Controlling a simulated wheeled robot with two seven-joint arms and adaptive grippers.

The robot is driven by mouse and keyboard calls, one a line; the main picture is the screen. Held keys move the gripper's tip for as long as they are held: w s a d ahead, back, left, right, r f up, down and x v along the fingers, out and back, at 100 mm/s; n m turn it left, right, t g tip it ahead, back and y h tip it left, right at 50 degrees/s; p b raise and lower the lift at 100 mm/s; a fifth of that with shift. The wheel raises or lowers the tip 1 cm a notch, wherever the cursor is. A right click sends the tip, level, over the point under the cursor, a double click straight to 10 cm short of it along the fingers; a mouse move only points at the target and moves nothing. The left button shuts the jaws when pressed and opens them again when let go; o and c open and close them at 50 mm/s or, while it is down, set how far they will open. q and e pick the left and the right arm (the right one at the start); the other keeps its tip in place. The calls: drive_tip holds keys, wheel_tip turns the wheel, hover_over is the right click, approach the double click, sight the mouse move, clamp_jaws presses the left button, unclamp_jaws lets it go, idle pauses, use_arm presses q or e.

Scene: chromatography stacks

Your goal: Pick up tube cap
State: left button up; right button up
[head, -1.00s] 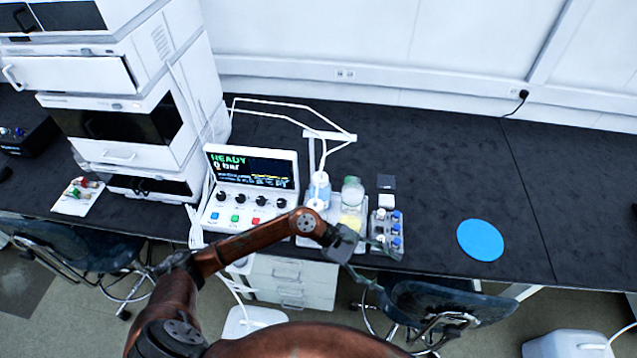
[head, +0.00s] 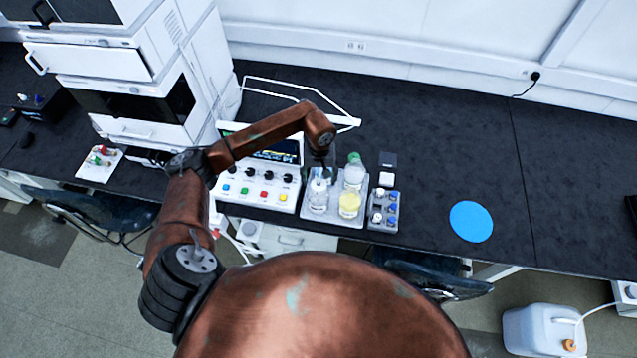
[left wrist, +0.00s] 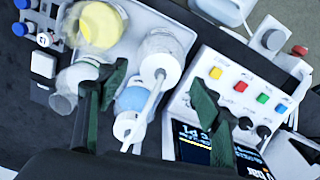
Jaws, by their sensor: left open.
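My left gripper (head: 321,165) hangs from its arm over the back left of the grey bottle tray; it also shows in the left wrist view (left wrist: 158,105). Its dark green fingers are apart with nothing held between them. Below and between them in the wrist view are a white cap with a tube (left wrist: 163,70) on a clear bottle, and a second white cap (left wrist: 128,129) on a bottle of blue liquid (left wrist: 136,98). In the head view my gripper partly hides these bottles. I cannot tell which cap the task means. My right gripper is not in view.
A yellow-liquid bottle (head: 349,205) and a clear bottle (head: 353,172) stand close by on the tray (head: 345,221). A rack of vials (head: 384,211) stands to the right, the control box (head: 262,197) to the left. A blue disc (head: 471,221) lies further right with free bench around it.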

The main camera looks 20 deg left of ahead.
use_arm(q)
drive_tip(key=shift+s+f, duration=0.1)
drive_tip(key=shift+f, duration=1.3)
drive_tip(key=shift+c, duration=0.4)
drive_tip(key=c, duration=1.2)
drive_tip(key=shift+r, duration=0.1)
